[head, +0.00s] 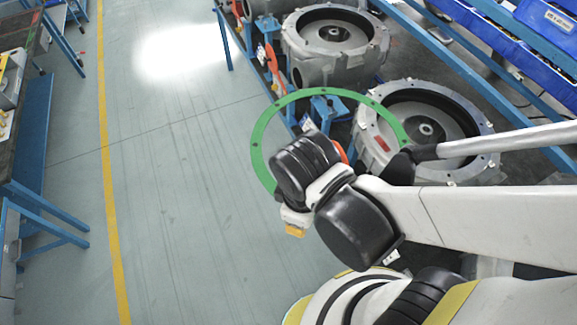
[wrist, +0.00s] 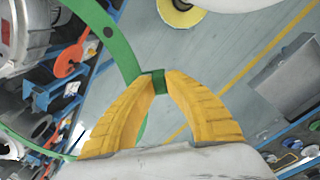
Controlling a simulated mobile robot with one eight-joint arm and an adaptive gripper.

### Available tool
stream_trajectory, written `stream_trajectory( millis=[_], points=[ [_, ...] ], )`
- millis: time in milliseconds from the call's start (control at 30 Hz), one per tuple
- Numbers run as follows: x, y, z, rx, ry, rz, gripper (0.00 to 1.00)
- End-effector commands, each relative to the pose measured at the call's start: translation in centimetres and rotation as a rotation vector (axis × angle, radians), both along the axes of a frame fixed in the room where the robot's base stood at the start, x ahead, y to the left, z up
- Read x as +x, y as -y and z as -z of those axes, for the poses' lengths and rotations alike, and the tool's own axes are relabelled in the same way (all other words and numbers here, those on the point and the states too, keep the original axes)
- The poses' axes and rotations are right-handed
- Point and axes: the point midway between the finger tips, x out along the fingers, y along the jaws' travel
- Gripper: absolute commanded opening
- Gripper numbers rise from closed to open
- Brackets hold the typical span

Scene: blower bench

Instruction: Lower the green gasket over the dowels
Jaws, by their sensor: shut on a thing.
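The green gasket (head: 257,150) is a large thin flat ring with small dark holes, held up in the air in the head view. In the wrist view the gasket (wrist: 119,46) runs along the left, and my gripper (wrist: 158,82) has its two yellow fingers shut on a green part at its edge. In the head view my arm hides the gasket's lower part. I cannot make out the dowels for certain.
A second round housing (head: 345,72) stands behind the nearer one. Blue bench rails (head: 450,62) and blue bins (head: 552,18) lie at the right. Open floor (head: 180,170) with a yellow line (head: 107,170) is at the left, beside another bench (head: 33,140).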

Motion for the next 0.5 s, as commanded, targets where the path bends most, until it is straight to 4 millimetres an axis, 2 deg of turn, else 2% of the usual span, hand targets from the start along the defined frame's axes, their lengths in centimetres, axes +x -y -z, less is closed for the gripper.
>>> stream_trajectory(
  millis=[500],
  points=[
    [1.6,4.3,0.2,-0.001,0.000,0.004,0.00]
  ],
)
